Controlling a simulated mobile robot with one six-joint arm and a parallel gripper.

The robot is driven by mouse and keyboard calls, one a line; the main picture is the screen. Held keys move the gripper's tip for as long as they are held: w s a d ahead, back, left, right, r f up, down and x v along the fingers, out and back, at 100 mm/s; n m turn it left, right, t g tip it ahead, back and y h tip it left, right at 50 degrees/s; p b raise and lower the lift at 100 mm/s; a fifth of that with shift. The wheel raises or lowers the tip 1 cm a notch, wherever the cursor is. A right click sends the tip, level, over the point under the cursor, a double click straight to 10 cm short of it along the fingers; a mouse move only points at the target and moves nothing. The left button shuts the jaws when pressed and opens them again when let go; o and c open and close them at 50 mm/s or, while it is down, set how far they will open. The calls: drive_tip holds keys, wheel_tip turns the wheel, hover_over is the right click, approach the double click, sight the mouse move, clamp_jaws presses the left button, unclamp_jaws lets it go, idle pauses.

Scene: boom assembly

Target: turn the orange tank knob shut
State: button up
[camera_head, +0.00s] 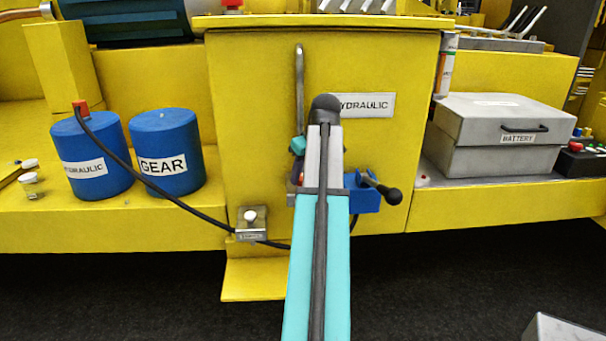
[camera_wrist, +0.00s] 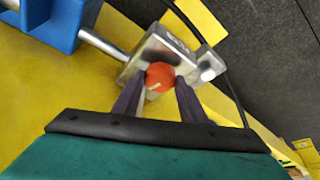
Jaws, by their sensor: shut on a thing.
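The orange tank knob (camera_wrist: 160,76) is a small round orange cap with a pale mark on it, in front of a metal block (camera_wrist: 150,50) in the wrist view. My gripper (camera_wrist: 162,88) has its two dark fingers on either side of the knob and is shut on it. In the head view my arm hides the knob, and only a bit of my gripper (camera_head: 298,146) shows left of the arm, in front of the yellow tank (camera_head: 250,100) labelled HYDRAULIC.
A blue valve body (camera_head: 362,194) with a black-knobbed lever (camera_head: 390,194) sits right of my arm. A grey battery box (camera_head: 490,140) stands at right.

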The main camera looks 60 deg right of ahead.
drive_tip(key=m, duration=0.2)
drive_tip(key=m+h+p, duration=0.1)
drive_tip(key=m, duration=0.1)
drive_tip(key=shift+w+a+g, duration=0.15)
drive_tip(key=shift+a+g, duration=0.05)
drive_tip(key=shift+g, duration=0.2)
drive_tip(key=m+g+h+p, duration=0.1)
drive_tip(key=m, duration=0.3)
drive_tip(key=shift+w, duration=0.1)
drive_tip(key=m+g, duration=0.1)
drive_tip(key=m, duration=0.1)
drive_tip(key=m+g, duration=0.1)
drive_tip(key=m, duration=0.2)
drive_tip(key=shift+w+h, duration=0.15)
drive_tip(key=shift+h, duration=0.25)
drive_tip(key=shift+d+m+g, duration=0.1)
drive_tip(key=shift+m+g, duration=0.4)
drive_tip(key=shift+m, duration=0.5)
drive_tip(key=o, duration=1.1)
drive_tip(key=shift+c, duration=0.2)
